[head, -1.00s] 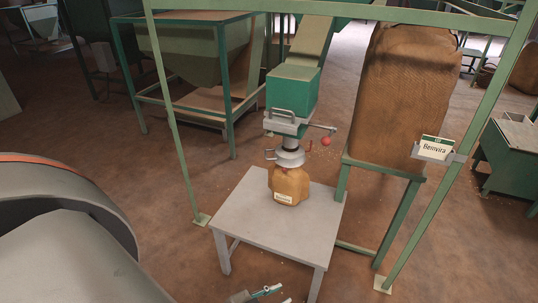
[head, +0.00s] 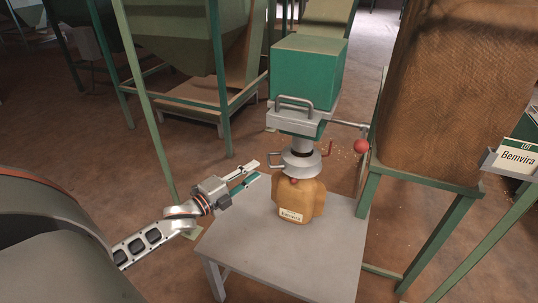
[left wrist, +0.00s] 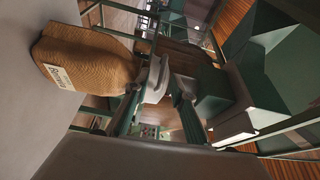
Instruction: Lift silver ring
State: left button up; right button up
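The silver ring (head: 302,161) sits around the spout just above the neck of a brown sack (head: 298,203). It has a loop handle on its left side and a small red lever on its right. My left gripper (head: 257,171) is left of the ring, at about handle height, apart from it and empty. Its two fingers are spread with a gap between them. In the left wrist view the ring (left wrist: 155,78) shows between and beyond the fingertips, with the labelled sack (left wrist: 85,58) beside it. My right gripper is not in view.
The sack stands on a grey table (head: 265,265). Above the ring hangs a green hopper outlet (head: 308,75) with a grey handle and a red-knobbed lever (head: 361,146). A large woven sack (head: 440,95) and green frame posts stand at the right.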

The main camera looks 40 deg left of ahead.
aim_at(268, 156)
pick_arm(q)
jog(key=shift+m, duration=0.3)
jog(key=shift+w+d+r+b, duration=0.1)
jog(key=shift+w+r+b, duration=0.1)
jog(key=shift+w, duration=1.2)
jog(key=shift+w+d+r+b, duration=0.1)
jog(key=shift+w+b, duration=0.05)
jog(key=shift+w, duration=1.2)
jog(key=shift+w+d+r+b, duration=0.1)
jog(key=shift+w+b, duration=0.1)
jog(key=shift+w, duration=1.2)
grip_shut()
